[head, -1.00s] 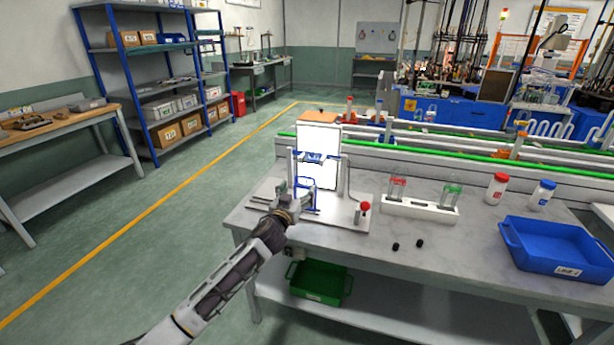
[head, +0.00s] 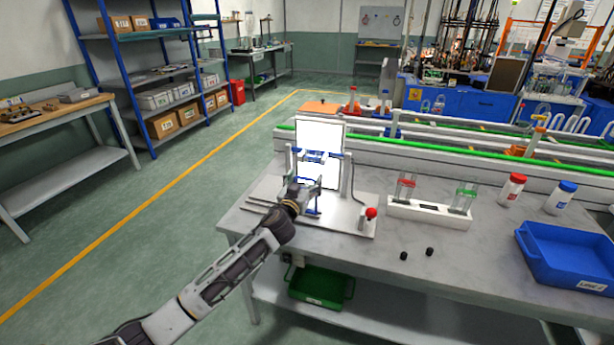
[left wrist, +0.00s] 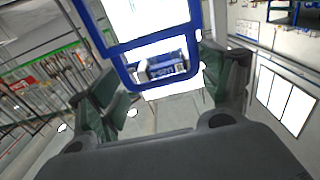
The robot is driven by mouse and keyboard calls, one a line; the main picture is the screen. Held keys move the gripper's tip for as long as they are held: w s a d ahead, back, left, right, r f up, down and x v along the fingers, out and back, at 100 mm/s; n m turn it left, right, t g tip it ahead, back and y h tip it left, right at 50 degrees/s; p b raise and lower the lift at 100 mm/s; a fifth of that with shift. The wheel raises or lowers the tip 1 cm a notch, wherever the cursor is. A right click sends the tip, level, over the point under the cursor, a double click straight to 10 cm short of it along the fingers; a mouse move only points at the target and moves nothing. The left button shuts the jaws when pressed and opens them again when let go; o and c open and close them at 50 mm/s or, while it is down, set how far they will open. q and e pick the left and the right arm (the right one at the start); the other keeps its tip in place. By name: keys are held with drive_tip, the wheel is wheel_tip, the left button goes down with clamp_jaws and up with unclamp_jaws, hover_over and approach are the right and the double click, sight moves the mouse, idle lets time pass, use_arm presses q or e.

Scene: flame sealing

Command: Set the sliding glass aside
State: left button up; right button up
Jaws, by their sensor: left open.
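The sliding glass appears to be the blue-framed pane (left wrist: 152,42) in the left wrist view. The lower bar of its frame hangs between the fingers of my left gripper (left wrist: 162,92), which are apart. In the head view its blue outline (head: 306,181) stands in front of the bright white panel (head: 318,140), partly hidden by my left gripper (head: 309,190). The gripper is open, and I cannot tell whether a finger touches the frame. My right gripper is in neither current view.
The white base plate (head: 335,222) carries a red knob (head: 371,213).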

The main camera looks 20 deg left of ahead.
use_arm(q)
drive_tip(key=shift+w, duration=0.45)
use_arm(e)
drive_tip(key=shift+w+a, duration=0.1)
drive_tip(key=shift+w, duration=0.25)
use_arm(q)
drive_tip(key=shift+r, duration=0.1)
drive_tip(key=c, duration=1.2)
drive_tip(key=shift+o, duration=0.2)
drive_tip(key=shift+a, duration=0.1)
